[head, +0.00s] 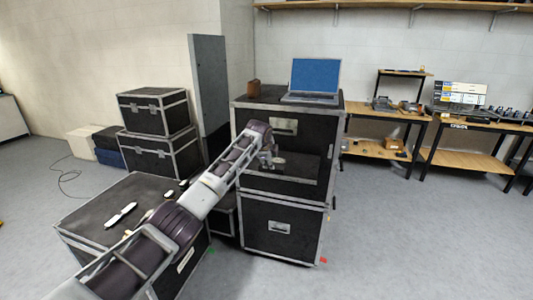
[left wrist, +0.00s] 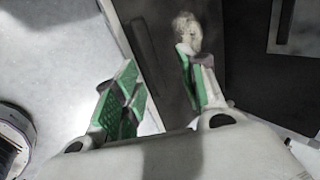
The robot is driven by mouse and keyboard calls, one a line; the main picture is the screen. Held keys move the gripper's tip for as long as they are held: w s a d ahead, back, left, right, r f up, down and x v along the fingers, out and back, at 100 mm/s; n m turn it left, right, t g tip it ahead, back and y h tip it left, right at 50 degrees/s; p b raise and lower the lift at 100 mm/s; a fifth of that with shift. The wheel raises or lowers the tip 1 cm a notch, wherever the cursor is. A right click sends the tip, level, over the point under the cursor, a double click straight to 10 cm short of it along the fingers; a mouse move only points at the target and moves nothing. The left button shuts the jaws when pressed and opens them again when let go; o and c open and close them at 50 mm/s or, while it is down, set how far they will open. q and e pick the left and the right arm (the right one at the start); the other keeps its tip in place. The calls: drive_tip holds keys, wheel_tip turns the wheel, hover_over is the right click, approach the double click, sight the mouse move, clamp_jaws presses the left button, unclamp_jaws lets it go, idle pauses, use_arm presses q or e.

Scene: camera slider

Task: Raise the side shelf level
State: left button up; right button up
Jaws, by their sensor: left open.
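A tall black flight case (head: 283,227) with silver edges stands in the middle of the head view. My left arm reaches to its upper front, and my left gripper (head: 271,157) is close to that face. In the left wrist view the left gripper (left wrist: 162,85) is open, with green pads on both fingers. A dark panel with a pale edge lies behind the fingers, and a small pale, blurred thing (left wrist: 187,32) is by the right fingertip. I cannot tell whether the gripper touches the case, or which panel is the side shelf. My right gripper is out of view.
Stacked cases (head: 154,112) are at left. Wooden workbenches (head: 385,150) are at right. Grey floor is clear at right front.

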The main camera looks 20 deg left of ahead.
use_arm(q)
drive_tip(key=v, duration=0.7)
idle(0.4)
idle(0.3)
